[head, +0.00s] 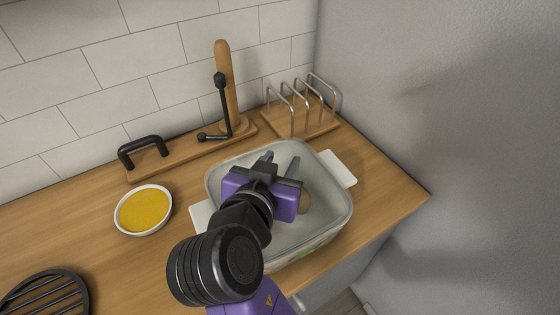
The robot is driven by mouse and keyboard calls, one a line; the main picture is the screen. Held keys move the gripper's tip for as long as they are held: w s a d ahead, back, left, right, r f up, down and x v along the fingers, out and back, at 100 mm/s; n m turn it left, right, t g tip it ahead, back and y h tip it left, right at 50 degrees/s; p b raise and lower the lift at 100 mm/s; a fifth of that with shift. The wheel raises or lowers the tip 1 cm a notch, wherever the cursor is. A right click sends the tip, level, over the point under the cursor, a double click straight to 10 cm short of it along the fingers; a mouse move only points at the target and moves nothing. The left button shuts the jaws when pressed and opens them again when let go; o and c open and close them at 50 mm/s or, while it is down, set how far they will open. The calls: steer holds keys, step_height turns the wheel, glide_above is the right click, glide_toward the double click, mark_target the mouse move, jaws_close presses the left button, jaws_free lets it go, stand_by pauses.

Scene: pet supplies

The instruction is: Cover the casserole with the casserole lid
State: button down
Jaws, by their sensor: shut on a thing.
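The casserole (340,168) is a pale, rounded rectangular dish with white side handles, standing on the wooden counter. A greyish, glass-like surface (325,170) spans its top and looks like the casserole lid. I cannot tell whether it rests fully on the rim. My gripper (279,166) is over the middle of the dish, its two dark fingers slightly apart and closed on the lid's grip, which the gripper body hides.
A white bowl of yellow contents (143,210) stands to the left. A black slatted trivet (45,296) lies at the lower left. Behind are a wooden stand with a black handle (143,150) and a wire rack (303,110). A grey wall closes the right side.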

stand_by(0.4)
steer(key=c, duration=0.8)
jaws_free()
steer(key=shift+c, duration=0.2)
steer(key=shift+f, duration=0.1)
steer(key=shift+v, duration=3.95)
